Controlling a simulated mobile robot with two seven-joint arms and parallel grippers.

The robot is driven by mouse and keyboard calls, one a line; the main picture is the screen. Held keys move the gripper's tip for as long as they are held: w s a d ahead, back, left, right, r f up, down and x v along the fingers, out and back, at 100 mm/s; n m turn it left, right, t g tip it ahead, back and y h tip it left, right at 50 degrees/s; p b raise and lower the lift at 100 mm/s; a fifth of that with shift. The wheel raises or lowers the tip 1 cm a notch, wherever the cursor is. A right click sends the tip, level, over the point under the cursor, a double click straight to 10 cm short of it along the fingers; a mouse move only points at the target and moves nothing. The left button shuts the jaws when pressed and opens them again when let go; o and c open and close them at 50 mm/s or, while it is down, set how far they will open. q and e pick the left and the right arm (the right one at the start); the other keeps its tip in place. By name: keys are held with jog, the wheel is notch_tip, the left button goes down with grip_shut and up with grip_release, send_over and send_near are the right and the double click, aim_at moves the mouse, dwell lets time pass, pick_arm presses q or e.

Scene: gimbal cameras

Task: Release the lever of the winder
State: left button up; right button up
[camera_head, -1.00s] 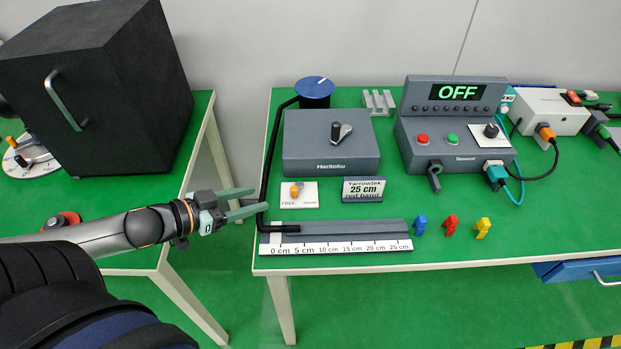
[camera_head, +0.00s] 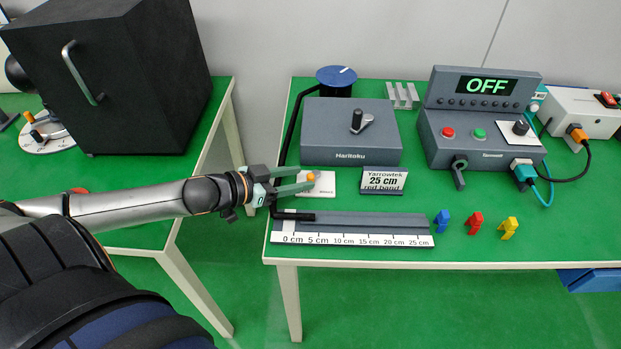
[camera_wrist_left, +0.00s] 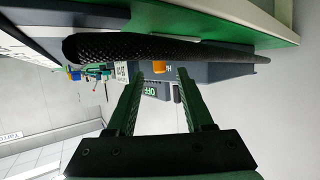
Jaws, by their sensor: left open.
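The winder is a grey box (camera_head: 350,140) labelled Haritoku with a black crank handle (camera_head: 358,120) on top. In front of it lies a white plate (camera_head: 325,186) with an orange-knobbed lever (camera_head: 311,177); its lettering is partly hidden by my fingers. My left gripper (camera_head: 311,181) is open, with its fingertips at the lever's orange knob in the head view. In the left wrist view the orange knob (camera_wrist_left: 159,67) appears between and just beyond the two open fingertips (camera_wrist_left: 159,75). I cannot tell whether they touch it. My right gripper is not in view.
A black cord tube (camera_head: 285,140) runs from the blue-topped spool (camera_head: 336,78) to the ruler track (camera_head: 370,239), close beside my left gripper. A sign (camera_head: 384,181) reads 25 cm, red band. The control box (camera_head: 480,140) displays OFF.

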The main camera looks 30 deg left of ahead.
aim_at(311, 175)
pick_arm(q)
jog(key=shift+b+x, duration=0.45)
jog(key=shift+x, duration=1.65)
grip_shut()
